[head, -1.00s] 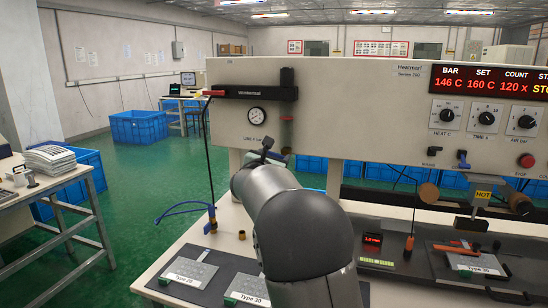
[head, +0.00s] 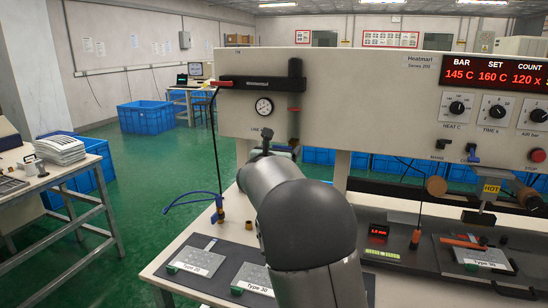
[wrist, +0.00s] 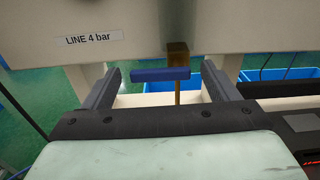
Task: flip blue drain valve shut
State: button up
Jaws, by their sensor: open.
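The blue drain valve shows in the wrist view as a flat blue lever (wrist: 160,75) on a brass body (wrist: 178,52) under the panel edge. A thin brass-coloured tube hangs below it. The lever lies level, crosswise to the tube, pointing left from the body. My gripper (wrist: 161,69) is open, with one finger left and one right of the lever and a gap on both sides. The fingers do not appear to touch it. In the head view my gripper (head: 264,140) is small under the panel's left part, and my arm largely hides the valve area.
A "LINE 4 bar" label (wrist: 88,39) is on the panel above. A pressure gauge (head: 264,106) and a dark vertical unit (head: 295,75) sit above my gripper. Another blue lever (head: 472,152) is further right. A HOT plate sign (head: 491,188) stands over the right-hand bench.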

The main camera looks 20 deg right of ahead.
jog(key=b+v, duration=0.1)
jog(key=v, duration=1.6)
jog(key=shift+b, duration=0.35)
jog(key=s+d+f+m+g+y+p, duration=0.25)
jog(key=s+f+m+g, duration=0.3)
jog(key=s+m, duration=0.35)
jog(key=s+d+f+m+g+y+p, duration=0.1)
jog(key=s+d+f+m+g+p, duration=0.2)
jog(key=s+d+f+m+g, duration=0.5)
jog(key=s+a+f+m+y+p, duration=0.3)
jog(key=s+a+m+y, duration=0.4)
jog(key=s+a+m, duration=0.4)
jog(key=s+a, duration=0.2)
jog(key=s, duration=0.3)
jog(key=shift+s+a+m+g, duration=0.3)
jog(key=shift+g, duration=0.05)
